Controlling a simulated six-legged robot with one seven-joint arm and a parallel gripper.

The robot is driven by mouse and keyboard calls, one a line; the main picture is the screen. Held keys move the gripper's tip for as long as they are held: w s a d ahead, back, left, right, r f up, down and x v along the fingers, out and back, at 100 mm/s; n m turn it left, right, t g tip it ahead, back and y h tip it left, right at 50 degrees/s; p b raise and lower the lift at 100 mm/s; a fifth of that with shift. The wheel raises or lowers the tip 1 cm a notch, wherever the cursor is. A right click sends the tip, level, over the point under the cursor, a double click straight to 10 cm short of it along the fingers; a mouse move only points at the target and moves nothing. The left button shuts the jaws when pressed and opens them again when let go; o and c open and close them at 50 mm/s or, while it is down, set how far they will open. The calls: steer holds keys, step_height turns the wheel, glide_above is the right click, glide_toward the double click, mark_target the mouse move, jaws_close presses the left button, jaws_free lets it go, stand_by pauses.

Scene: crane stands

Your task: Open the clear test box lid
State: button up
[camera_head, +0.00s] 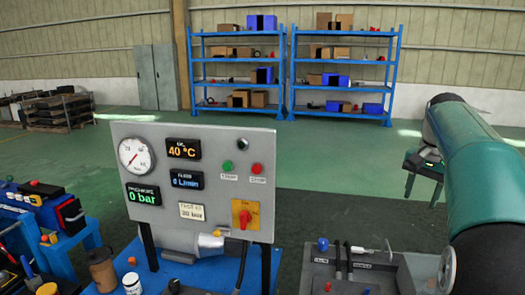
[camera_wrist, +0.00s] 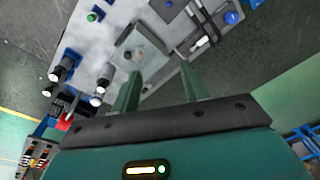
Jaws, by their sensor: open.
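In the wrist view a pale, see-through square box (camera_wrist: 142,50) sits on a grey bench top, just beyond my fingertips. It looks covered, but its lid edge and hinge are too small to make out. My gripper (camera_wrist: 161,76) is open and empty, its two green fingers apart and pointing toward the box. The gap to the box cannot be judged. I cannot make out the clear box there.
A gauge panel (camera_head: 200,170) stands at the left in the head view. A grey tray-like bench (camera_head: 300,283) with a blue knob (camera_head: 322,244) lies at the lower middle. Blue shelves (camera_head: 290,75) stand far back. Dark posts (camera_wrist: 103,85) rise near the box in the wrist view.

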steer(key=s+a+f+n+t, duration=0.1)
steer(key=s+a+f+n, duration=0.2)
steer(key=s+a, duration=0.6)
steer(key=s+a+f+n+t, duration=0.2)
steer(key=s+a, duration=0.7)
steer(key=a, duration=0.5)
steer(key=shift+f+n, duration=0.65)
steer(key=shift+n, duration=0.55)
steer(key=s+a+f, duration=0.1)
steer(key=s+f, duration=0.1)
steer(key=s+a+f+n+t, duration=0.1)
steer(key=s+f, duration=0.1)
steer(key=s+a+f+n, duration=0.1)
steer(key=s+f, duration=0.1)
steer(key=shift+a+f, duration=0.2)
steer(key=shift+a, duration=0.05)
steer(key=shift+c, duration=0.2)
steer(key=shift+w, duration=0.1)
